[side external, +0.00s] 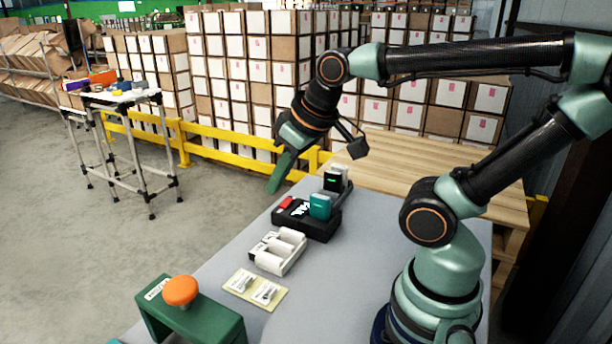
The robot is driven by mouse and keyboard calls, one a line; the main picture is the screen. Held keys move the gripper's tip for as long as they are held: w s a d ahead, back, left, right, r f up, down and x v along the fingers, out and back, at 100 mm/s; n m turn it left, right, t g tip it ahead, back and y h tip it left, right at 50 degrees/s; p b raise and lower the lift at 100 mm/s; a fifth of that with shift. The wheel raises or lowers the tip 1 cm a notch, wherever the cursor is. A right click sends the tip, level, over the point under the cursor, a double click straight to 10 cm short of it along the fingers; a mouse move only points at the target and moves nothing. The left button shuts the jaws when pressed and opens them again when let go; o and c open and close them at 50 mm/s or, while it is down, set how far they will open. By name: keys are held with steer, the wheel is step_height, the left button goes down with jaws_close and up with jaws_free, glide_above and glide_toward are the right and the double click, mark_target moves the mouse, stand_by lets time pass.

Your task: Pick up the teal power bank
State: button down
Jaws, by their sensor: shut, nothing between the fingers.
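The teal power bank (320,206) stands upright in a black holder (309,228) on the grey table, at its right front part. A small red item (286,202) and a black-and-white item sit to its left in the same holder. My gripper (274,186) hangs above and to the left of the power bank, clear of it, with its green fingers pointing down and to the left. The fingers look closed together with nothing held between them.
A black item (333,181) stands behind the power bank. A white rack (278,251), a cream plate with white pieces (255,288) and a green box with an orange button (180,291) lie nearer the front. The table's right side (370,260) is clear.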

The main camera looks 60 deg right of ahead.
jaws_free()
steer(key=m+g, duration=0.6)
steer(key=m, duration=1.2)
glide_above(321, 197)
step_height(321, 197, down, 7)
step_height(321, 197, down, 11)
steer(key=shift+w+f, duration=0.1)
steer(key=shift+f, duration=0.05)
